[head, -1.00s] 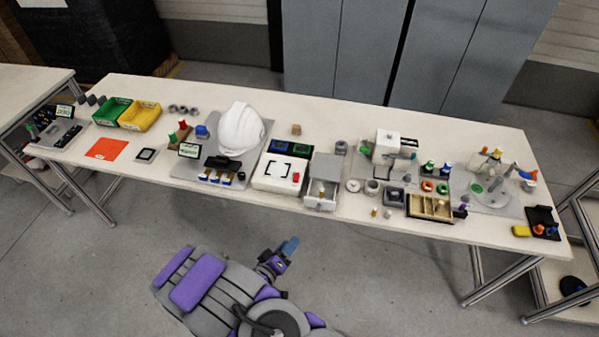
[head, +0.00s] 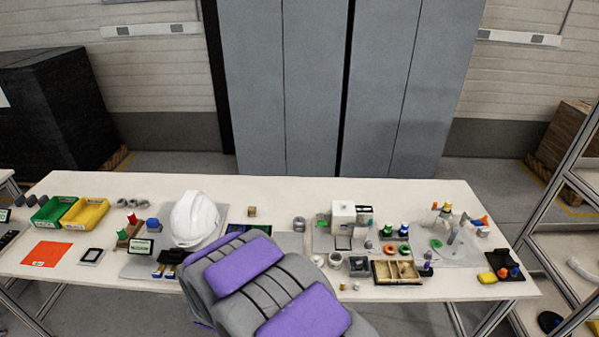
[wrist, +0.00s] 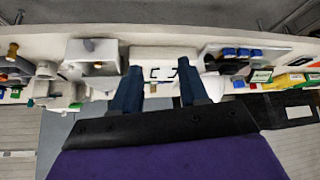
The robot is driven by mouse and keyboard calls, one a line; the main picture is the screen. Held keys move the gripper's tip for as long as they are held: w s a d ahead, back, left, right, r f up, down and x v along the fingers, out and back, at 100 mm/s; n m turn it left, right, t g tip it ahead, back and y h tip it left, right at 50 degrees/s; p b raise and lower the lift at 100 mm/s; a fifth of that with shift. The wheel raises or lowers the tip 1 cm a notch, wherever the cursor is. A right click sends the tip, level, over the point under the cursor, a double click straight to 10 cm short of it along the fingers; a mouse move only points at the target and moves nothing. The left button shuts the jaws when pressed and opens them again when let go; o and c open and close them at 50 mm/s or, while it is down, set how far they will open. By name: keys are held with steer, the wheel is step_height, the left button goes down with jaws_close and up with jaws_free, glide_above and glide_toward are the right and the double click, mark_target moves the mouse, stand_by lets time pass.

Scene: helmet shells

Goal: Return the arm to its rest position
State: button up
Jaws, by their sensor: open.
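My arm, with purple and grey panels (head: 245,268), rises in front of the table's middle in the head view and hides part of its near side. My gripper (wrist: 159,67) is out of the head view. In the wrist view its two dark blue fingers are spread apart, with nothing held between them. Beyond the gap lies the white box (wrist: 165,53) with a black bracket shape on it. The fingers look apart from it, though the exact distance cannot be told.
The long table (head: 330,190) carries a white helmet (head: 194,219), green (head: 52,211) and yellow (head: 84,213) bins, a divided wooden tray (head: 397,272) and several small parts. Grey cabinets (head: 300,90) stand behind. A shelf rack (head: 572,260) is at the right.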

steer(key=s+d+r+g+y, duration=0.1)
steer(key=s+d+r+g, duration=0.1)
steer(key=s+d+r, duration=0.35)
steer(key=s+d+r+g+y, duration=0.1)
steer(key=s+d+r+g, duration=0.15)
steer(key=d+r, duration=0.5)
steer(key=s+d+r+m+g+h+b, duration=0.1)
steer(key=s+d+r, duration=0.3)
steer(key=s+d, duration=0.5)
steer(key=s+d+r+m+g+h, duration=0.2)
steer(key=s+d+r+g, duration=0.1)
steer(key=s+d, duration=0.7)
steer(key=s+r, duration=0.1)
steer(key=s, duration=0.2)
steer(key=shift+s+d+r+b, duration=0.2)
steer(key=shift+s+d+b, duration=0.05)
steer(key=shift+s+b, duration=0.1)
